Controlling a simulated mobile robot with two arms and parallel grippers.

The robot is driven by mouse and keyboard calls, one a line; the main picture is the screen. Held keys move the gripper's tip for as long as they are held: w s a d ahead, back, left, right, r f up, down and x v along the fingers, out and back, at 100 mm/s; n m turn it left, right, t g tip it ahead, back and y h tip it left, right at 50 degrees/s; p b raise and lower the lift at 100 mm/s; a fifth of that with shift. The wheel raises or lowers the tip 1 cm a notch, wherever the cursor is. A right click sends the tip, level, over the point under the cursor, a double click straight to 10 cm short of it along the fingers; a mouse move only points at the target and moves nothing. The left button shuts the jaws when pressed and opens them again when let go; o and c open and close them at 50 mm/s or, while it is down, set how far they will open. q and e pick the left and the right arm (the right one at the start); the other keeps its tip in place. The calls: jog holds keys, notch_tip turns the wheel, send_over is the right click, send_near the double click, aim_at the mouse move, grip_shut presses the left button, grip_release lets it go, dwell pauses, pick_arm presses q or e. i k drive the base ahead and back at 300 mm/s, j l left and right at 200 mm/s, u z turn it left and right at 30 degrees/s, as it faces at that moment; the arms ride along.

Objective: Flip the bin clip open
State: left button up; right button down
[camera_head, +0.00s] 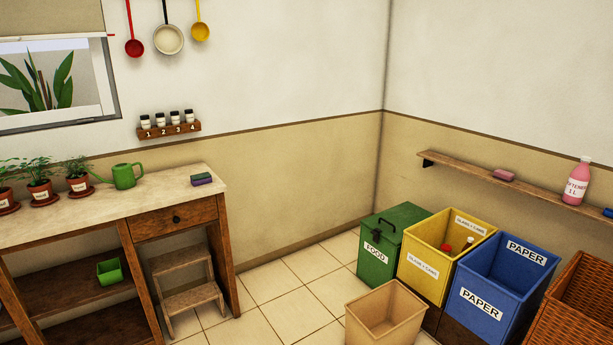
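The green bin (377,266) labelled FOOD stands on the floor in the corner, at the left end of a row of bins. Its green lid (401,217) lies closed on top. A dark clip or handle (379,229) sits at the front upper edge of this bin, above the label. It is small here, and I cannot make out its exact position. Neither of my grippers shows in the head view.
A yellow bin (418,288), a blue bin (513,306) and a wicker basket (585,305) stand to the right. An open tan bin (377,323) stands in front. A wall shelf (535,192) hangs above. Floor (285,301) is clear left of the bins, beside the counter (118,208).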

aim_at(375, 232)
jog(key=i, duration=3.75)
jog(key=z, duration=0.3)
